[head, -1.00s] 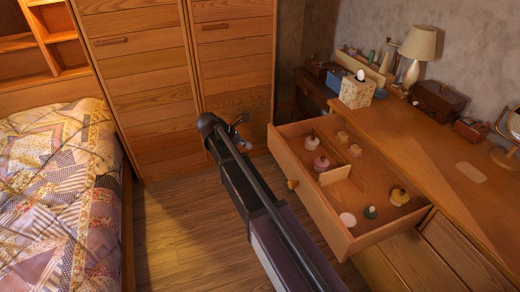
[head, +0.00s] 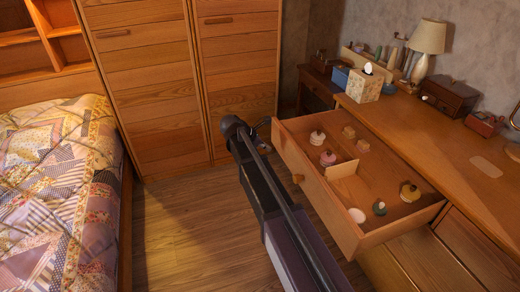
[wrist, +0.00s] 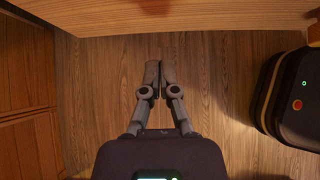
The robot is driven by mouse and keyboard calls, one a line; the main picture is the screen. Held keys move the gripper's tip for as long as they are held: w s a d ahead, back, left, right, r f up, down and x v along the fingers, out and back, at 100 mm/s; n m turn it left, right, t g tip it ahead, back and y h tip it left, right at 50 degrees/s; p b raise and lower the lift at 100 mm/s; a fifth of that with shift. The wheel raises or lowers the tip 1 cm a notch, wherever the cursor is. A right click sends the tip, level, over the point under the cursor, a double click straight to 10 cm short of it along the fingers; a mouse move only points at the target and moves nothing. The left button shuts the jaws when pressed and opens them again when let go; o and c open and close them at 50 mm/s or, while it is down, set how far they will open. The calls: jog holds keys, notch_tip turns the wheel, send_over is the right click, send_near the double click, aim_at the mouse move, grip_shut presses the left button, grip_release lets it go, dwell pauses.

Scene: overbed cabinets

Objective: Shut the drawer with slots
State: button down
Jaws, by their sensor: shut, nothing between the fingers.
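The drawer with slots (head: 300,177) is pulled well out of the dresser on the right in the head view. In the wrist view, a wooden panel edge (wrist: 190,22) crosses the top, likely the drawer's. My gripper (wrist: 152,66) is shut and empty over the floor, its fingertips a little short of that edge. In the head view my arm hides most of the gripper, left of the drawer front.
The dresser top (head: 440,125) holds a tissue box (head: 364,86), a lamp (head: 428,40) and small boxes. A bed (head: 60,190) stands at the left and tall wardrobes (head: 150,90) at the back. Wooden floor (head: 190,225) is clear between bed and drawer.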

aim_at(283, 149)
jog(key=shift+w+d+f, duration=0.1)
jog(key=shift+w+d, duration=0.15)
jog(key=shift+d, duration=0.45)
jog(key=shift+w+d+f, duration=0.1)
jog(key=shift+w+d, duration=0.1)
jog(key=shift+d, duration=0.55)
jog(key=shift+w+d+f, duration=0.1)
jog(key=shift+w+d, duration=0.15)
jog(key=shift+d, duration=0.45)
jog(key=shift+a, duration=0.35)
jog(key=shift+d, duration=0.35)
